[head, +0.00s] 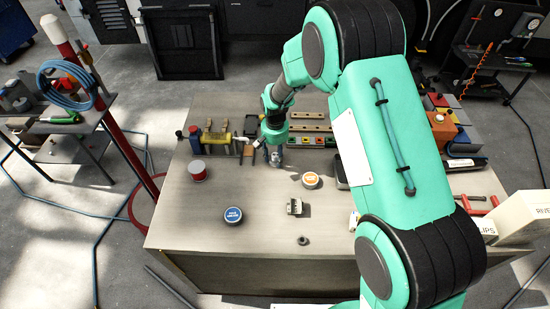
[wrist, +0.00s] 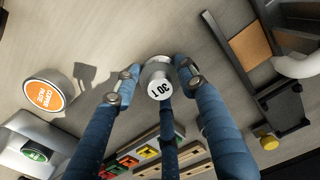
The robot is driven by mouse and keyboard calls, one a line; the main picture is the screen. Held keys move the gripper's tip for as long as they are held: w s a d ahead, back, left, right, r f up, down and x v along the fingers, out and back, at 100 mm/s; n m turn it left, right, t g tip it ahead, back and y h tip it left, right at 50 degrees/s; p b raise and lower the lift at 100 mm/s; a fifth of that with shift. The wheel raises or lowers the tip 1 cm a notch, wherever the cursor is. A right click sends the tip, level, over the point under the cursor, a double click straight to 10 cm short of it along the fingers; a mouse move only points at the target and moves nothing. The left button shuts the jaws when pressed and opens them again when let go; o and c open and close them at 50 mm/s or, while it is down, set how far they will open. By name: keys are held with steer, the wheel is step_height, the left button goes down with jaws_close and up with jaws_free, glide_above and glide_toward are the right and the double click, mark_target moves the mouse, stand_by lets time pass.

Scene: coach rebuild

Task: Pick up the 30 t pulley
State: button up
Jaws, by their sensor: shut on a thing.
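The 30 t pulley (wrist: 160,84) is a small silvery cylinder with a white round face marked "30 T", shown upside down in the wrist view. My gripper (wrist: 156,70) has blue fingers with metal-tipped ends on both sides of the pulley and a third finger below it in the picture. It is shut on the pulley. In the head view my gripper (head: 275,158) is low over the middle back of the workbench (head: 180,225), and its fingers largely hide the pulley. I cannot tell whether the pulley touches the bench top.
An orange-labelled copper paste tin (wrist: 47,93) stands beside my gripper. A blue-lidded tin (head: 233,215), a red-topped can (head: 197,171), a metal block (head: 294,207) and a dark ring (head: 303,240) stand apart on the bench. Racks with coloured labels (head: 312,141) lie behind. The front left is clear.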

mark_target(275, 155)
step_height(275, 155, up, 10)
stand_by(0.6)
